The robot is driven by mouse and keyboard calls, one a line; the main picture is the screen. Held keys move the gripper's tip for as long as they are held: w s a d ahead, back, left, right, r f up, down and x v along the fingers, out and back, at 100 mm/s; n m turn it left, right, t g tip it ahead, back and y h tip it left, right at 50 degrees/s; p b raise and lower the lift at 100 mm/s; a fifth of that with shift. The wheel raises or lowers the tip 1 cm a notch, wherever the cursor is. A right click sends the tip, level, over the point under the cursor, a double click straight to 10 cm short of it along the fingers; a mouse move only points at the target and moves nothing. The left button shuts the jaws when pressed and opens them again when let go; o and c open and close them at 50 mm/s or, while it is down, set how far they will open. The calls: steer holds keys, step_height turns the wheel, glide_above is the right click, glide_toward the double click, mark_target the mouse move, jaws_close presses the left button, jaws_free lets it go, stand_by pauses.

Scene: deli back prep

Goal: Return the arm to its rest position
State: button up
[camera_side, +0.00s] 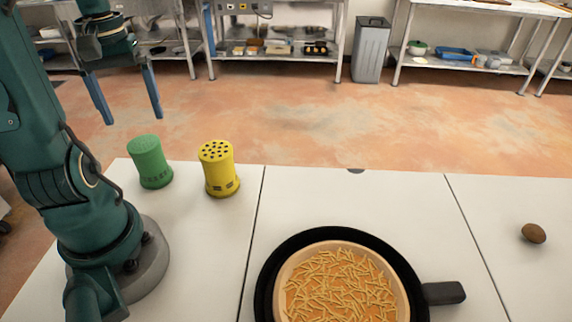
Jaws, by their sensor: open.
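My gripper (126,97) is at the upper left, raised above the far left edge of the white table. Its two blue fingers point down and stand wide apart, with nothing between them. Below and to the right of it, a green shaker (150,162) and a yellow shaker (218,169) with a dotted top stand upright on the table. The gripper looks clear of both.
A black pan (265,281) with a handle pointing right sits at the front middle, holding a tan round dish (285,277) of yellow strips. A brown egg-shaped object (534,233) lies at the right. Metal shelving and a grey bin (371,52) stand across the floor.

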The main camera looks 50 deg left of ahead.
steer(key=shift+r, duration=0.75)
steer(key=w+d+m+t, duration=0.3)
steer(key=d+m, duration=0.9)
steer(key=d, duration=0.8)
steer(key=t, duration=0.2)
steer(key=shift+d+t, duration=0.2)
steer(key=shift+t, duration=0.1)
steer(key=shift+f, duration=0.1)
